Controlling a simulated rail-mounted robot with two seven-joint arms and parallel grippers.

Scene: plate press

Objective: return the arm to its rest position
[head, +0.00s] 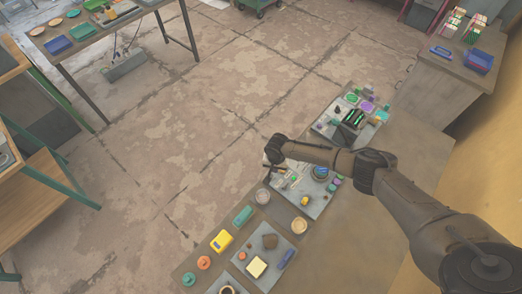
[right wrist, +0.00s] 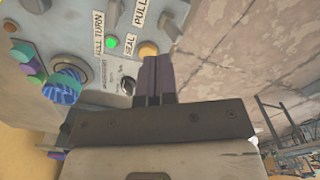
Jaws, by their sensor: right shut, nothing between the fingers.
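My right arm reaches in from the right of the head view, over the bench. Its gripper (head: 271,163) is at the far end of the arm, by the middle control panel (head: 318,208), and is mostly hidden behind the wrist. In the right wrist view the two dark fingers (right wrist: 155,78) are together, with nothing between them. They lie in front of the panel's edge, below an orange button (right wrist: 148,49) and beside a small black switch (right wrist: 128,87). Whether they touch the panel I cannot tell. My left gripper is not in view.
The panel carries a lit green button (right wrist: 112,42) and a blue knob (right wrist: 64,86). Nearer and farther panels with buttons share the bench. A yellow button (head: 221,241) is at lower left. A desk (head: 452,82) with a blue tray stands at upper right. Open floor lies left.

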